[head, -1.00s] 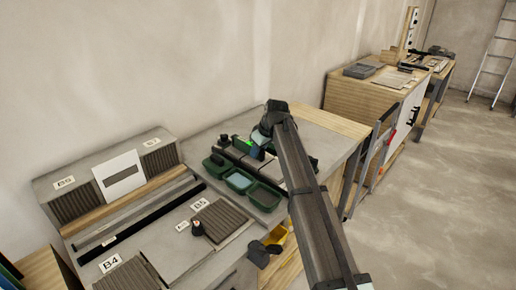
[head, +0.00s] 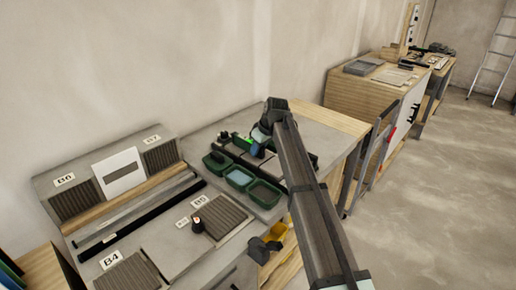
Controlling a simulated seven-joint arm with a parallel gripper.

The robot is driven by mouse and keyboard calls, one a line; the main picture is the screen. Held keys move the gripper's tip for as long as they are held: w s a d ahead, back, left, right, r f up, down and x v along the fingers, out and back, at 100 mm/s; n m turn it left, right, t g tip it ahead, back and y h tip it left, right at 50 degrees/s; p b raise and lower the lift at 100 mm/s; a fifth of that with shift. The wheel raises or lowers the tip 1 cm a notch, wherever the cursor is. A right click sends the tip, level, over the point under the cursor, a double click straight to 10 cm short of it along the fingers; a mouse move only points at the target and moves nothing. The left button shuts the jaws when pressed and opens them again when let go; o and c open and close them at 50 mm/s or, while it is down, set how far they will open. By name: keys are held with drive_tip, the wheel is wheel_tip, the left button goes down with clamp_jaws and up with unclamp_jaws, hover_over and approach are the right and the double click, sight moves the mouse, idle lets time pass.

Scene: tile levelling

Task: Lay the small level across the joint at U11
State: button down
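My gripper (head: 260,136) is at the far end of my arm, pointing down over the dark rack on the bench. It is small and partly hidden by my wrist, so I cannot tell whether its fingers are open or shut. A small bright green patch (head: 240,138) shows on a dark item just left of the gripper. It may be the small level, but it is too small to be sure. I cannot read a U11 label, and I cannot make out the joint there.
Green bins (head: 239,178) stand in front of the rack. To the left are ribbed tiles (head: 222,218) and a sloped board (head: 70,232) with B labels. A yellow bin (head: 277,233) hangs at the bench's front edge. The bench top (head: 315,121) behind my arm is bare.

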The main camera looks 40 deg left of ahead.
drive_tip(key=c, duration=0.8)
unclamp_jaws()
drive_tip(key=v, duration=1.4)
drive_tip(key=shift+a+f, duration=0.1)
